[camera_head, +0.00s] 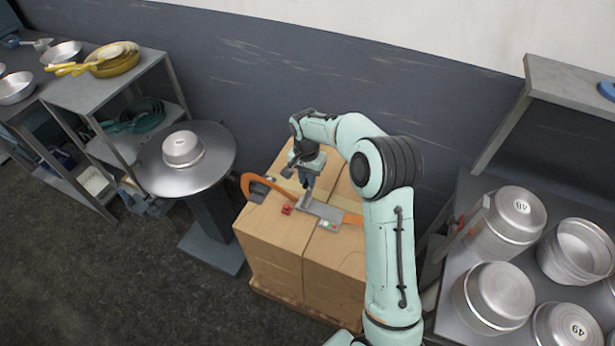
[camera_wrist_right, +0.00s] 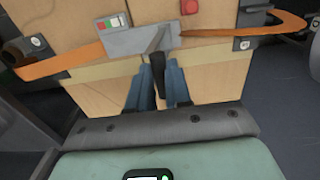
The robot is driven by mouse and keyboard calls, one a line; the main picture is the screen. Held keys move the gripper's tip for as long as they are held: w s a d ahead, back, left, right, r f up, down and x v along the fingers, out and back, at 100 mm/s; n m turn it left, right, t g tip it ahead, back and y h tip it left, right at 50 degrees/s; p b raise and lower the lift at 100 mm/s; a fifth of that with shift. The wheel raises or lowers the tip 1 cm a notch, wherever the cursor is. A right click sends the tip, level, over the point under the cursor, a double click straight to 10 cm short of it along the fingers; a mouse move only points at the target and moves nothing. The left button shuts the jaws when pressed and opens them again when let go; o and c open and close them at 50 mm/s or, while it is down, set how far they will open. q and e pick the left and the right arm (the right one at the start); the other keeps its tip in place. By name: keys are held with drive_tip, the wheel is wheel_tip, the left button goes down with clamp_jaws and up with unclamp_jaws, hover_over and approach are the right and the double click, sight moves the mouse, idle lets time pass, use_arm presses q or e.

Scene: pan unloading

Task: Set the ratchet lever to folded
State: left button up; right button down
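The ratchet (camera_head: 322,210) is a grey metal buckle on an orange strap (camera_head: 350,219) across the top of the cardboard boxes. In the right wrist view the ratchet (camera_wrist_right: 143,40) has a dark lever (camera_wrist_right: 157,70) that sticks out from the plate toward the camera. My right gripper (camera_head: 306,186) is down at the ratchet. In the wrist view its two blue fingers (camera_wrist_right: 160,75) stand on either side of the lever, very close to it. I cannot tell whether they press on it. My left gripper is not in view.
A red button-like block (camera_head: 286,209) sits beside the ratchet on the boxes (camera_head: 270,240). A round metal stand (camera_head: 222,158) with a pan (camera_head: 183,149) is to the left. Pans (camera_head: 495,292) fill the bench at the right. A shelf with yellow pans (camera_head: 112,59) is far left.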

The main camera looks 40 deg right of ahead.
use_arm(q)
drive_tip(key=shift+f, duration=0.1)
